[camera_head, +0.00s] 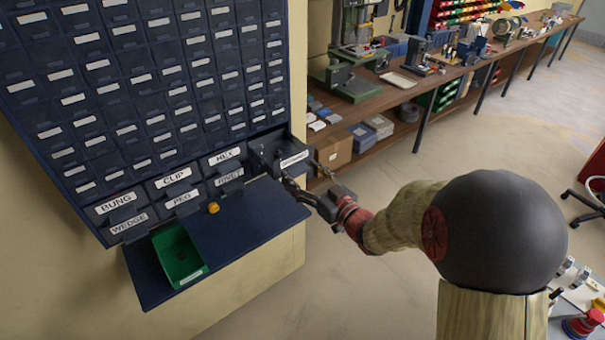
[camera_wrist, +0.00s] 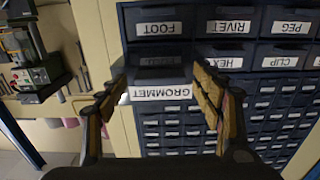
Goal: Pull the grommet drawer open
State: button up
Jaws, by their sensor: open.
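The grommet drawer (camera_head: 293,160) is the dark drawer at the right end of the upper row of large labelled drawers. Its front stands out from the cabinet, and part of its inside shows from above. In the wrist view its GROMMET label (camera_wrist: 160,92) appears upside down, between my fingers. My gripper (camera_head: 305,174) is open in front of the drawer, one finger toward each side of its front. The wrist view also shows the open fingers (camera_wrist: 160,80) left and right of the label. I cannot tell whether either finger touches the drawer.
A blue shelf (camera_head: 245,222) juts out below the drawers, with a green bin (camera_head: 180,257) and a small orange object (camera_head: 213,207) on it. Drawers labelled HEX (camera_head: 224,156) and RIVET (camera_head: 229,177) are close by. A workbench (camera_head: 385,90) stands behind on the right. Open floor lies between.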

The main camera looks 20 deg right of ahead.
jog(key=shift+s, duration=0.1)
jog(key=v, duration=1.2)
dwell(0.4)
